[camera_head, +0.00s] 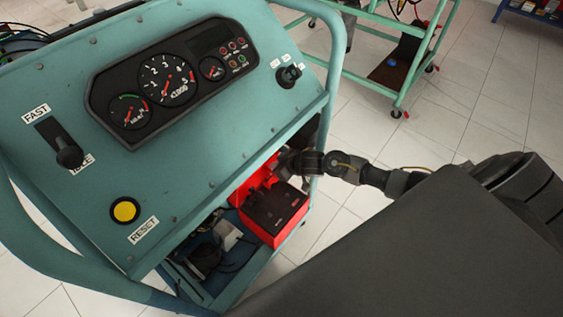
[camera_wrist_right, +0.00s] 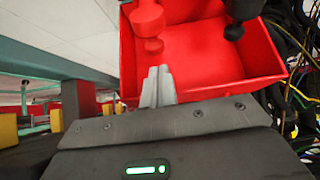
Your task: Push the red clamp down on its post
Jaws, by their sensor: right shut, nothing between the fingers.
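The red clamp (camera_wrist_right: 147,18) shows in the right wrist view as a rounded red piece at the top, over a smaller red knob-like part. Whether it is seated on its post cannot be told. My right gripper (camera_wrist_right: 158,72) has its two grey fingertips together, empty, just below the clamp in the picture and apart from it. In the head view the right gripper (camera_head: 284,165) is at the red battery box (camera_head: 262,231), its tips partly hidden by the console edge. The clamp cannot be made out clearly there. My left gripper is not in view.
A black clamp (camera_wrist_right: 243,10) is to the right of the red one, inside the red walls (camera_wrist_right: 262,92). Loose cables (camera_wrist_right: 296,90) hang at the right. The teal console (camera_head: 200,150) overhangs the battery area, and its frame rail (camera_head: 325,85) runs close to my right arm.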

